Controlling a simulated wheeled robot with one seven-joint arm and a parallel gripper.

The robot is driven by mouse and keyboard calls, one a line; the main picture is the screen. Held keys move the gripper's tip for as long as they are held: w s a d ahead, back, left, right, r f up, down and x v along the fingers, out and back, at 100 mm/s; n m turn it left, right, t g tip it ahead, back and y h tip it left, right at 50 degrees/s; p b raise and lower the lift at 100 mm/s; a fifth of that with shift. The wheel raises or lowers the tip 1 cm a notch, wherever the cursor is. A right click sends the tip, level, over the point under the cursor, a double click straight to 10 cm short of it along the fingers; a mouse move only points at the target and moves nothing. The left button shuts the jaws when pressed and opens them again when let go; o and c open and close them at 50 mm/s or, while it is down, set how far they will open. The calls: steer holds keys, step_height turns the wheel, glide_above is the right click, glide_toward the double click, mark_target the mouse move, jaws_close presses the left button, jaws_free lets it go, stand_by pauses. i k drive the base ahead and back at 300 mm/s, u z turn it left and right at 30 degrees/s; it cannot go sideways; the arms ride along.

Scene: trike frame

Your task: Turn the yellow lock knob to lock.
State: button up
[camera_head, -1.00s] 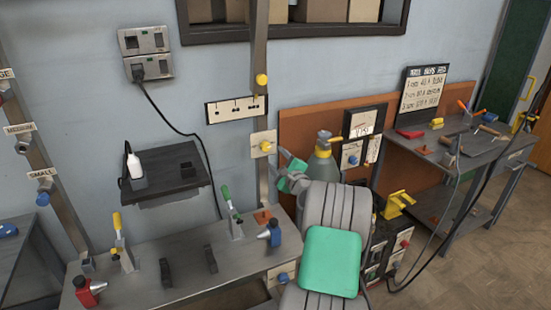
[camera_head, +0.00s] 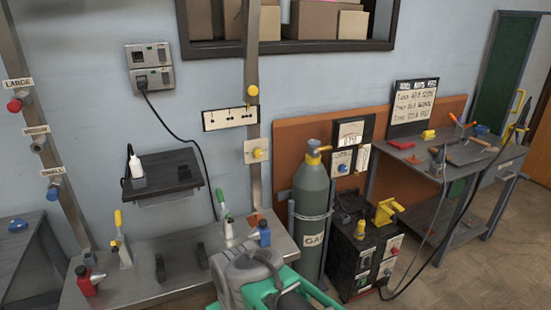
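Two yellow knobs show on the upright metal post behind the workbench. The upper yellow knob (camera_head: 253,91) sits high on the post. The lower yellow knob (camera_head: 258,154) sits on a pale plate (camera_head: 249,148) fixed to the post. Both are small here, and I cannot read which way either is turned or which is the lock knob. My grey and green arm is low at the bottom middle, below and apart from both knobs. Its gripper fingers do not show.
The bench (camera_head: 150,280) holds clamps and red and blue tools. A grey gas cylinder (camera_head: 311,205) and a black welding machine (camera_head: 364,250) stand right of my arm. A black wall shelf (camera_head: 167,178) is left of the post. Open floor lies at the lower right.

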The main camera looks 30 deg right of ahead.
mark_target(257, 153)
steer(key=z, duration=0.45)
steer(key=i, duration=1.05)
steer(key=u, duration=0.7)
